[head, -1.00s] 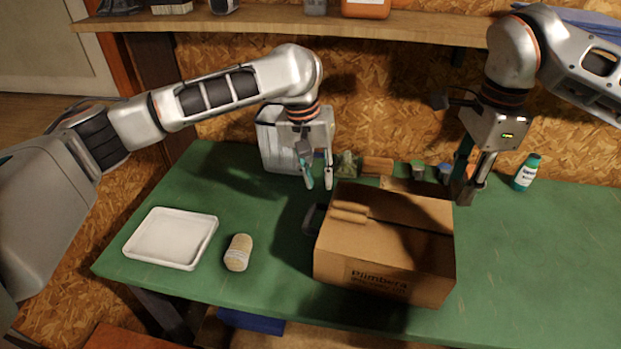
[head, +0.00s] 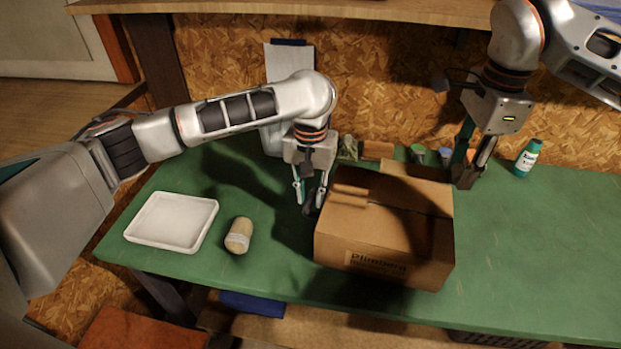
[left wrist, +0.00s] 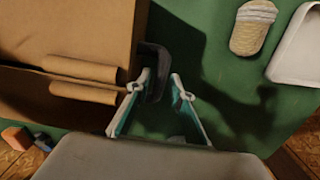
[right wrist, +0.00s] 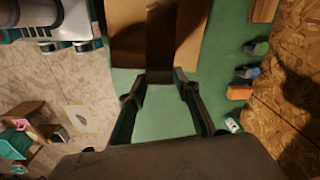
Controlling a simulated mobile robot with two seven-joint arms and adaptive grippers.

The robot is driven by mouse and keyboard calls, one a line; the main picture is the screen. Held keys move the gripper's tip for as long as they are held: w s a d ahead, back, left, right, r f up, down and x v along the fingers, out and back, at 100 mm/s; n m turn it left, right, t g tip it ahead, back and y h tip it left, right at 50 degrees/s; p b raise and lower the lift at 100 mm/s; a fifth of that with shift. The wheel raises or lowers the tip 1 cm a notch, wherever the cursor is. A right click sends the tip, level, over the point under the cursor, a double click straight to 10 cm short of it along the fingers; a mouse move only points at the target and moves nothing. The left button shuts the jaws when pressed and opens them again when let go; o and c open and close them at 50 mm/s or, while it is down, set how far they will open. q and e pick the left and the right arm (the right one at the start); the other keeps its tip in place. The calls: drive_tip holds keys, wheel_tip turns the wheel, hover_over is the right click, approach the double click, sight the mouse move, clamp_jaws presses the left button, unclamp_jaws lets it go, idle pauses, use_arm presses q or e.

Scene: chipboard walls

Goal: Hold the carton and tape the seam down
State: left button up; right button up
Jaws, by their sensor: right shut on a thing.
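The brown carton (head: 335,232) stands on the green bench, with a seam across its top. It also shows in the left wrist view (left wrist: 65,30). Two tan rolled pieces (left wrist: 82,68) lie at the seam's left end; I cannot tell if they are tape. A dark looped object (left wrist: 155,65), possibly a tape dispenser, stands beside the carton's left side. My left gripper (head: 309,200) is open, pointing down, its fingertips close around this object without a visible grip. My right gripper (head: 466,180) is shut on the carton's back right edge; the contact is partly hidden.
A white tray (head: 186,245) and a tan cylinder (head: 238,238) stand on the left of the bench. A teal-capped bottle (head: 527,158) and several small items stand along the back wall. A shelf (head: 300,14) runs above. The bench's right side is clear.

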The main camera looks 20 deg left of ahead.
use_arm(q)
drive_tip(key=shift+f, duration=1.2)
drive_tip(key=shift+c, duration=0.5)
clamp_jaws()
